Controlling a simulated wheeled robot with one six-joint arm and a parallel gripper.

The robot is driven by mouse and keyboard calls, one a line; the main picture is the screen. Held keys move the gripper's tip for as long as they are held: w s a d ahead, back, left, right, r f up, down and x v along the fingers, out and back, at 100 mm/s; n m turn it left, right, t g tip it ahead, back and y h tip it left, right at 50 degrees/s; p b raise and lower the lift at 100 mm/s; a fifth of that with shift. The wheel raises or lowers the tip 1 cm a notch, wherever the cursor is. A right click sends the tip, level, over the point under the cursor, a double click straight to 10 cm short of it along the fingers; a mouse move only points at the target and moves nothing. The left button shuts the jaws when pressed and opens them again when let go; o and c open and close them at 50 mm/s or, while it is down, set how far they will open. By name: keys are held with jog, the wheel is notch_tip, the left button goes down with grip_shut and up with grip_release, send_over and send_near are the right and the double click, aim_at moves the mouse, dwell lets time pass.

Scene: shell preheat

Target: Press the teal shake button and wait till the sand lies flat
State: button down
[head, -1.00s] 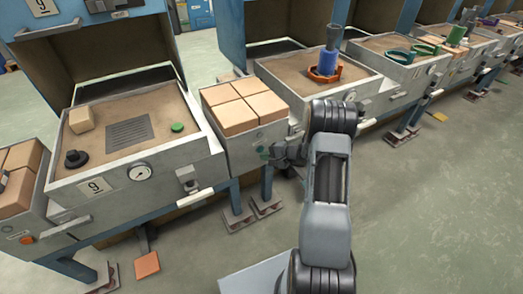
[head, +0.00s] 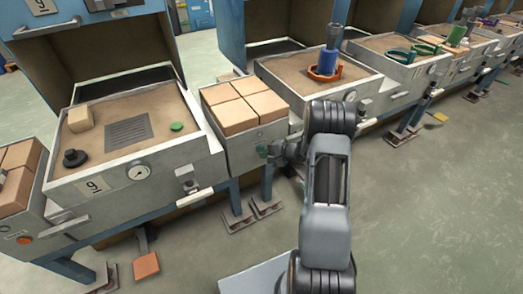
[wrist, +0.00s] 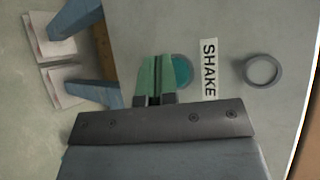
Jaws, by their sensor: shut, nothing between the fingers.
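The teal shake button (wrist: 184,70) is on the grey front panel of the box, beside a label reading SHAKE (wrist: 209,68). My gripper (wrist: 155,60) is shut and empty, its green fingertips in front of the button's left part. I cannot tell whether they touch it or whether it is pressed in. In the head view my gripper (head: 268,150) is at the front of the brick-topped box (head: 251,142). Sand (head: 160,104) lies in the tray of station 9 to the left, and more sand (head: 283,67) lies in the tray to the right. Both look mostly flat.
A grey ring (wrist: 261,70) sits on the panel beyond the label. Blue bench legs (head: 267,186) are below.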

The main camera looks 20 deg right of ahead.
jog(key=shift+w+b, duration=0.3)
jog(key=shift+w, duration=0.15)
dwell(0.6)
jog(key=shift+s, duration=0.85)
jog(key=shift+s+d+b, duration=0.2)
jog(key=shift+s+b, duration=0.1)
jog(key=shift+s, duration=0.95)
jog(key=shift+s+d+b, duration=0.15)
jog(key=shift+s+b, duration=0.1)
jog(key=shift+s, duration=1)
